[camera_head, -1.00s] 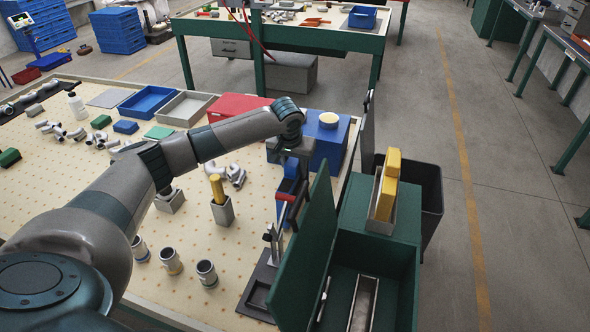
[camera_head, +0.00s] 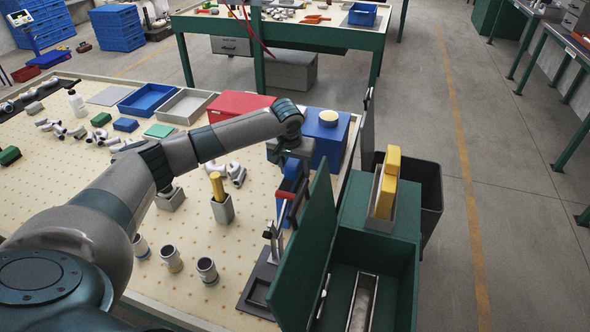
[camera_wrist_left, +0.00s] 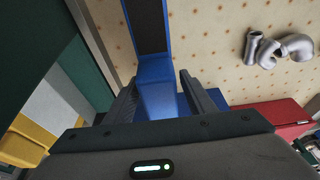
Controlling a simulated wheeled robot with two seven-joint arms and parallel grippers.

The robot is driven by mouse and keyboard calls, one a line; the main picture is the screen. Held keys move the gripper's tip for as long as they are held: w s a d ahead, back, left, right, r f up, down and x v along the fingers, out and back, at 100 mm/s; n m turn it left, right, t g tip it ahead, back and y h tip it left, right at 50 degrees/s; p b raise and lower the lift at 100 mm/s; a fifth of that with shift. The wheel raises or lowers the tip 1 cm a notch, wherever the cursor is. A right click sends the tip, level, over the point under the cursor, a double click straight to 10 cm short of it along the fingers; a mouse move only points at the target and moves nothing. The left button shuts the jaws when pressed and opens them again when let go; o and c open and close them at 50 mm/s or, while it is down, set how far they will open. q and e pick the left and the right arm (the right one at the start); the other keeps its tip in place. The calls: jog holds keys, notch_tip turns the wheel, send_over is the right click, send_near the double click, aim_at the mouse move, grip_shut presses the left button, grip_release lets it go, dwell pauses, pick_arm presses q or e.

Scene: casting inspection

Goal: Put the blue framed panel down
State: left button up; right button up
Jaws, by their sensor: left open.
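The blue framed panel (camera_head: 288,178) stands near the right side of the pegboard-like table, partly hidden by my left arm and a red-handled clamp. In the left wrist view its blue frame and dark face (camera_wrist_left: 148,28) run up from between my fingers. My left gripper (camera_wrist_left: 157,82) is open, with one finger on each side of the panel's blue edge (camera_wrist_left: 162,100). Whether a finger touches it I cannot tell. In the head view the gripper (camera_head: 291,164) is at the panel's upper end. My right gripper is not in view.
The red-handled clamp (camera_head: 291,206) stands just in front of the panel. The raised green lid (camera_head: 311,250) of a green box is close on the right. A blue box (camera_head: 330,140) and a red box (camera_head: 238,105) lie behind. Metal cups (camera_head: 207,270) stand at the front left.

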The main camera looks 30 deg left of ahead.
pick_arm(q)
jog(key=b+v, duration=0.2)
jog(key=v, duration=0.8)
jog(key=shift+r, duration=0.25)
jog(key=shift+v, duration=0.85)
jog(key=shift+s, duration=0.1)
dwell(0.4)
